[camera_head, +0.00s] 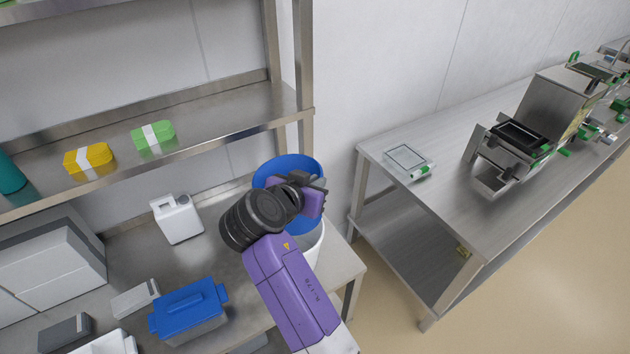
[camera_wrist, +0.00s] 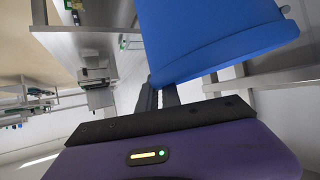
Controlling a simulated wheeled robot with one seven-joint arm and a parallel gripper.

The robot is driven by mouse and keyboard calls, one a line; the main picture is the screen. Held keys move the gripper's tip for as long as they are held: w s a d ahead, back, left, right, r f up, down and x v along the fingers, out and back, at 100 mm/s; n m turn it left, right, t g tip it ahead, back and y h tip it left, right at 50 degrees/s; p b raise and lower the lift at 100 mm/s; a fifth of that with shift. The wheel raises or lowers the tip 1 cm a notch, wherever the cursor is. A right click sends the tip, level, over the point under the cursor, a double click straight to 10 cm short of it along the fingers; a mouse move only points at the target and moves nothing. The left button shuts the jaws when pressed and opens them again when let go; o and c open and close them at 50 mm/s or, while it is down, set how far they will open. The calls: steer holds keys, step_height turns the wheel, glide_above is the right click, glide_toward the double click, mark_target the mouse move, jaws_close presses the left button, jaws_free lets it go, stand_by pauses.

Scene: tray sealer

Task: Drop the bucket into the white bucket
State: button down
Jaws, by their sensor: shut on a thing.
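The blue bucket (camera_head: 285,165) is held by my gripper (camera_head: 316,183), at the right end of the steel table. In the wrist view the blue bucket (camera_wrist: 215,35) fills the upper right, with my gripper's fingers (camera_wrist: 163,97) shut at its edge. The white bucket (camera_head: 314,248) stands on the table below the blue one. My arm hides much of both, so I cannot tell whether the blue bucket is partly inside the white one or only above it. The white bucket is not clearly seen in the wrist view.
A white jug (camera_head: 178,220) and a blue lidded box (camera_head: 188,312) stand on the table to the left. A shelf (camera_head: 215,120) above holds a yellow pack (camera_head: 88,160) and a green pack (camera_head: 153,137). A second table (camera_head: 430,210) with machines stands right, across a gap.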

steer(key=shift+f+b, duration=1.05)
steer(key=shift+f, duration=1.25)
steer(key=c, duration=1.5)
jaws_free()
steer(key=b+v, duration=0.1)
steer(key=v, duration=0.7)
steer(key=shift+b, duration=0.3)
